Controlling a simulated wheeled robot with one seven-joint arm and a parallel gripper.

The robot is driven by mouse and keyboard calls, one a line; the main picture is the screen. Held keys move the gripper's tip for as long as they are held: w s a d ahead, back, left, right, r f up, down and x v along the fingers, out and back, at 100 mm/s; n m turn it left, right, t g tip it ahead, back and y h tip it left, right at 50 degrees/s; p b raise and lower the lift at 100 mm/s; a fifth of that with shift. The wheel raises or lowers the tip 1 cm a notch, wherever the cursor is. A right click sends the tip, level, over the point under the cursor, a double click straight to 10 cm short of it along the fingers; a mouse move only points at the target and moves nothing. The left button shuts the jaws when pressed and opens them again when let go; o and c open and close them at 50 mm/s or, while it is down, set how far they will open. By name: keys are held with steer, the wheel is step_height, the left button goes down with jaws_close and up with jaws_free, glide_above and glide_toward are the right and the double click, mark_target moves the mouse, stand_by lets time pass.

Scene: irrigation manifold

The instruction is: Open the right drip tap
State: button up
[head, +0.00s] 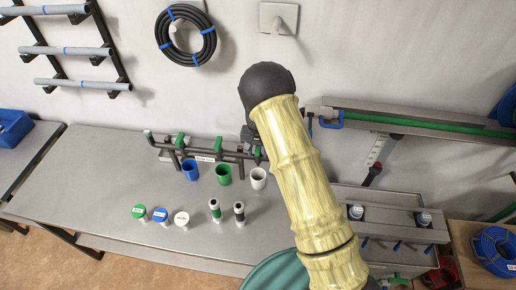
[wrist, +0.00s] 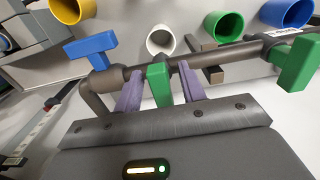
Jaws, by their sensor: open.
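The dark pipe manifold (head: 200,152) stands at the back of the bench with green tap handles along it. In the wrist view, a green tap handle (wrist: 158,84) stands between the two purple fingers of my gripper (wrist: 158,76). The fingers are apart, one on each side; I cannot tell whether either touches it. This tap is by the white cup (wrist: 160,40), so it is the rightmost green one seen in the head view (head: 257,156). Another green handle (wrist: 298,62) is to the right in the wrist view. My arm hides most of my gripper in the head view.
A blue tap handle (wrist: 92,48) is close to my gripper on the left in the wrist view. Green (head: 223,175) and blue (head: 190,170) cups stand before the manifold. A yellow cup (wrist: 72,8) shows in the wrist view. Labelled caps (head: 160,215) lie nearer the bench front.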

jaws_close()
steer(key=shift+n+b, duration=0.4)
steer(key=shift+b, duration=0.05)
steer(key=n+b, duration=0.2)
steer(key=n, duration=0.1)
steer(key=shift+d+f+n+b, duration=0.1)
steer(key=shift+d+n+b, duration=0.1)
steer(key=shift+n+b, duration=0.15)
steer(key=n+b, duration=0.1)
steer(key=n, duration=0.1)
steer(key=n+b, duration=0.1)
steer(key=n, duration=0.1)
steer(key=shift+w+d+n, duration=0.15)
steer(key=shift+d+n, duration=0.05)
steer(key=shift+n, duration=0.05)
steer(key=n+b, duration=0.1)
steer(key=n, duration=0.3)
steer(key=shift+w+d, duration=0.15)
steer(key=n, duration=0.5)
steer(key=shift+w+r+n, duration=0.2)
steer(key=shift+r+n, duration=0.05)
steer(key=shift+n, duration=0.15)
